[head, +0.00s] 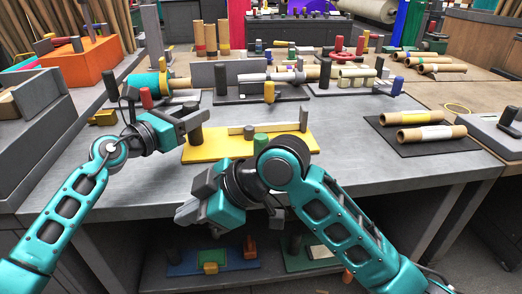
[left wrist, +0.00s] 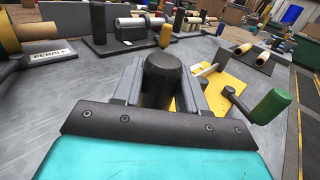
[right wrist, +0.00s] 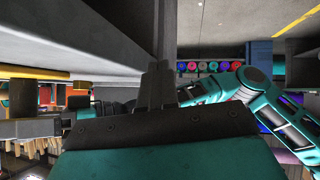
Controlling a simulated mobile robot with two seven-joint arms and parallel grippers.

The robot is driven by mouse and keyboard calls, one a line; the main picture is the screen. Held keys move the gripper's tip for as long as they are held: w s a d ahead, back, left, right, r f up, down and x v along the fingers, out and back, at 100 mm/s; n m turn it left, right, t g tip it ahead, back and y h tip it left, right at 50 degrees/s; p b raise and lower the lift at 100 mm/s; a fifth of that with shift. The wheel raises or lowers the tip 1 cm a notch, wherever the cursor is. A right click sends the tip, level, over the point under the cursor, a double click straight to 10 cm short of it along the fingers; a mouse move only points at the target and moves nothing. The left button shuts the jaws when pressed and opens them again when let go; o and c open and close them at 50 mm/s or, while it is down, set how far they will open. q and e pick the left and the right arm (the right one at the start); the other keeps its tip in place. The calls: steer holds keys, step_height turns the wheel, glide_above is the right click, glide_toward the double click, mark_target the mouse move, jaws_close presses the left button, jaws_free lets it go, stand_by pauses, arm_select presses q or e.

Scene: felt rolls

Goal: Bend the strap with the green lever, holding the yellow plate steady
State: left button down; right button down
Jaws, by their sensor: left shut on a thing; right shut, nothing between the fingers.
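The yellow plate (head: 225,152) lies on the grey table; its right part also shows in the left wrist view (left wrist: 238,82). My left gripper (head: 198,122) is shut on a dark upright post (left wrist: 163,78) at the plate's left end. The pale strap (head: 278,126) lies along the plate's back; part of it shows in the left wrist view (left wrist: 207,69). The green lever (head: 261,142) has an upright green grip at the plate's front, on a dark arm seen in the left wrist view (left wrist: 271,106). My right gripper (head: 184,214) is shut and empty, in front of the table edge.
Behind the plate stand fixtures with rolls, one with an orange-yellow handle (head: 269,92). A dark mat (head: 420,150) with two rolls lies to the right. A shelf below the table holds a blue plate (head: 190,265). The table's front strip is clear.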

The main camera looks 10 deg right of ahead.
steer(key=w+r+n+h, duration=0.1)
steer(key=r, duration=0.1)
steer(key=w+d+r+h, duration=0.1)
steer(key=w+h, duration=0.1)
steer(key=w+d+r+n+h, duration=0.1)
steer(key=w+r, duration=0.1)
steer(key=shift+w+r+n+g+h, duration=0.1)
steer(key=shift+r+n+g+h, duration=0.2)
steer(key=shift+r+h, duration=0.1)
steer(key=w+d+r+m+t+h, duration=0.15)
steer(key=w+d+r+h, duration=0.25)
steer(key=w+d+r, duration=0.4)
steer(key=shift+s+a+f, duration=0.15)
steer(key=shift+s+f, duration=0.2)
steer(key=shift+f, duration=1)
steer(key=shift+s+a+f, duration=0.1)
steer(key=shift+s+f, duration=0.2)
steer(key=shift+f, duration=1.1)
steer(key=shift+s+a+f, duration=0.15)
steer(key=shift+s+f, duration=0.2)
steer(key=shift+f, duration=1)
steer(key=shift+s+d, duration=0.15)
steer(key=shift+d, duration=3.8)
steer(key=shift+a, duration=0.15)
